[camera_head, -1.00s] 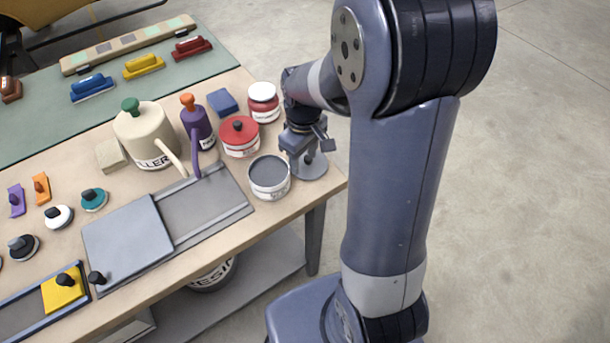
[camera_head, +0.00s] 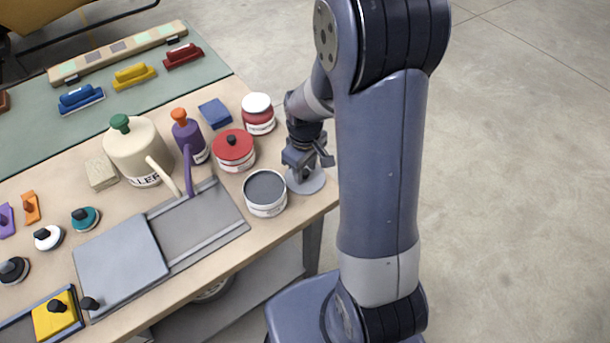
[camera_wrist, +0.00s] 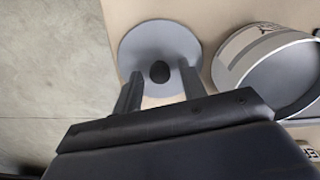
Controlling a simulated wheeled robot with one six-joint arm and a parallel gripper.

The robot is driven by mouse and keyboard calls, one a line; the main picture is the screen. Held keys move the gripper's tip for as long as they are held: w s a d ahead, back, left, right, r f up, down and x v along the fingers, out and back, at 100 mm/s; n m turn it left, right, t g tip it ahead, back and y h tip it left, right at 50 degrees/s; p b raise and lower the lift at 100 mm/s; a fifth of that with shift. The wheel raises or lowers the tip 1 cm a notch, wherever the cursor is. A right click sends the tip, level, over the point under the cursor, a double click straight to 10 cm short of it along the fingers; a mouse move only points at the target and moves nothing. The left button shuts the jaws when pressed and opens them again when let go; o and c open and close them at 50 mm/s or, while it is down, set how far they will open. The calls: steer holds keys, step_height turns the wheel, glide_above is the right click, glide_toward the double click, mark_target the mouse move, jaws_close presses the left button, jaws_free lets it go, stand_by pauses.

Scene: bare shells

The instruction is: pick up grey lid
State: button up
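The grey lid (camera_head: 308,184) is a flat round disc lying on the table near its right edge. In the wrist view the lid (camera_wrist: 150,40) shows a dark round knob (camera_wrist: 160,72) at its middle. My gripper (camera_head: 304,168) is just above the lid in the head view. In the wrist view my gripper (camera_wrist: 160,78) is open, one finger on each side of the knob, with gaps between. The open grey can (camera_head: 265,188) stands beside the lid; the wrist view also shows it (camera_wrist: 245,55).
A red-lidded can (camera_head: 233,150), a white-lidded can (camera_head: 257,112), a purple bottle (camera_head: 190,140) and a cream filler jug (camera_head: 135,150) stand nearby. A grey sliding panel (camera_head: 120,262) lies left. Clear floor lies right of the table.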

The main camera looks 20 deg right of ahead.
jaws_close()
